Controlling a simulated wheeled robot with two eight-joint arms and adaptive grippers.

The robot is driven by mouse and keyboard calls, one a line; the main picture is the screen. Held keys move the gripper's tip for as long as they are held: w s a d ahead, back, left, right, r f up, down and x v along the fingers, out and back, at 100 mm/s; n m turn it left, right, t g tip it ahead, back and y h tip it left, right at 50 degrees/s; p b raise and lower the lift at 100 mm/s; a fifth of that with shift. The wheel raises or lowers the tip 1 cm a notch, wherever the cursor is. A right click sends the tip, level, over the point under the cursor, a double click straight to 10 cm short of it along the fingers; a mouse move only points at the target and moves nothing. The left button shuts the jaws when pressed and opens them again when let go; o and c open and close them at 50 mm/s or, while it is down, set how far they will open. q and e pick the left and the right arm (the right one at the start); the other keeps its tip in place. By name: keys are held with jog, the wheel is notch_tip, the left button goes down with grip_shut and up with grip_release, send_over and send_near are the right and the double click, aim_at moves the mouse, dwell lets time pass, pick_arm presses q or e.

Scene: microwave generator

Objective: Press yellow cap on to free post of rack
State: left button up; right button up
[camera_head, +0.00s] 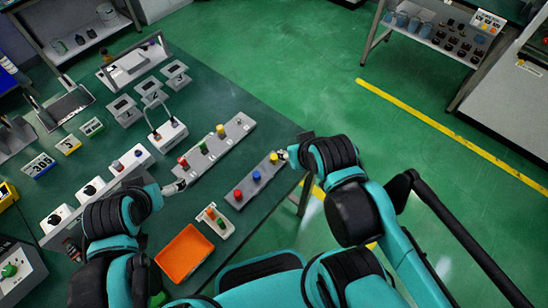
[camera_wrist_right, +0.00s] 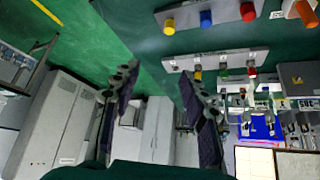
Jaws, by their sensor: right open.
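A grey rack (camera_head: 247,188) near the table's right edge carries a red cap (camera_head: 238,194), a blue cap (camera_head: 256,176) and a yellow cap (camera_head: 274,157). A second grey rack (camera_head: 213,152) behind it carries red, green and yellow (camera_head: 221,130) caps. In the right wrist view the near rack's yellow cap (camera_wrist_right: 169,26) is at its left end. I cannot tell how firmly it sits; no bare post is clear. My right gripper (camera_wrist_right: 157,82) is open and empty, close beside that yellow cap in the head view. My left gripper (camera_head: 175,188) is left of the racks; its fingers are too small to read.
An orange tray (camera_head: 185,254) and a small pale holder (camera_head: 214,221) stand at the table's front. Grey blocks and switch units fill the left side. The table's right edge is close to my right arm, with green floor beyond.

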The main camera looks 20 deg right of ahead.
jog(key=w, duration=0.1)
jog(key=n+g+p, duration=0.3)
jog(key=n+g, duration=0.3)
jog(key=g, duration=0.1)
send_over(274, 156)
notch_tip(274, 156, down, 10)
jog(key=shift+f, duration=0.15)
notch_tip(274, 156, down, 9)
jog(key=b, duration=0.7)
dwell(1.0)
